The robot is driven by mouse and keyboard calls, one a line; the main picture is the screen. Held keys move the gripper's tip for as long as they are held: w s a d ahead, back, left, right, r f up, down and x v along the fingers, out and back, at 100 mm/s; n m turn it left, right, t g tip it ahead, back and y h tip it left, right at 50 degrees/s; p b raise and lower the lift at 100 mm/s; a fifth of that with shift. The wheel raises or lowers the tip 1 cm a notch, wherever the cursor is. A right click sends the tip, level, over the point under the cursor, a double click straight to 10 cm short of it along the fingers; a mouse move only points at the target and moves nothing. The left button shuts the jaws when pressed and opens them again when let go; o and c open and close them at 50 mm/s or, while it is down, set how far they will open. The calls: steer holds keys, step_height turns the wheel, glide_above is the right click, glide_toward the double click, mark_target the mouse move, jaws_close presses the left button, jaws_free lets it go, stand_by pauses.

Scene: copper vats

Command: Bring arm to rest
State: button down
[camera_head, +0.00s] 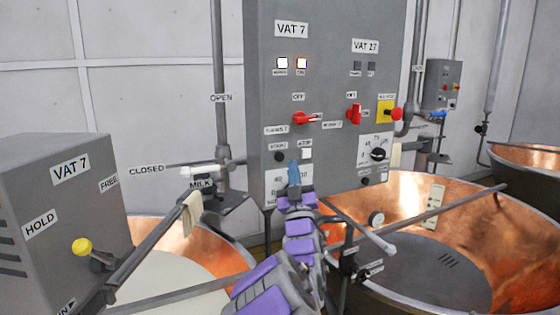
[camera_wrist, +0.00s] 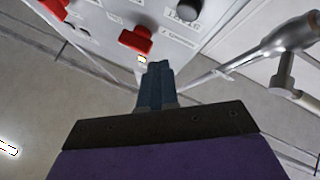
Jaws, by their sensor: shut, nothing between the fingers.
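My gripper (camera_head: 294,174) is in front of the lower part of the grey control panel (camera_head: 330,70) labelled VAT 7 and VAT 17. Its blue fingers are shut and empty, and they cover part of the panel's lower left. In the wrist view the fingers (camera_wrist: 155,85) point up toward the panel, just below a red switch (camera_wrist: 135,40). I cannot tell whether they touch the panel. My arm extends from the bottom of the head view up to the panel.
Copper vats (camera_head: 410,195) stand to the right and behind my arm at left. A grey box (camera_head: 60,195) with a yellow-knobbed lever (camera_head: 83,246) is at front left. A milk valve handle (camera_head: 198,171) and pipe (camera_head: 219,90) are left of the panel. A bar with a pale end (camera_head: 375,238) lies right of my arm.

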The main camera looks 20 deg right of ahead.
stand_by(0.7)
steer(key=s+a+f+m+g+y, duration=0.1)
steer(key=s+a+f+m+g, duration=0.1)
steer(key=s+f+g, duration=0.7)
steer(key=s+a+f+m+g+y, duration=0.1)
steer(key=s+a+f+m+g, duration=0.2)
steer(key=f+g, duration=0.55)
steer(key=s+a+f+n+g+y, duration=0.1)
steer(key=s+a+f+g, duration=0.2)
steer(key=s, duration=0.9)
steer(key=s+a+f+n+g+y, duration=0.2)
steer(key=s+a, duration=0.4)
steer(key=s, duration=0.6)
steer(key=s+a+f+n+g+y, duration=0.1)
steer(key=s+a+f+g, duration=0.4)
steer(key=s, duration=0.7)
steer(key=shift+f+y, duration=0.3)
steer(key=shift+y, duration=0.4)
steer(key=c, duration=1.8)
jaws_free()
steer(key=shift+w, duration=0.1)
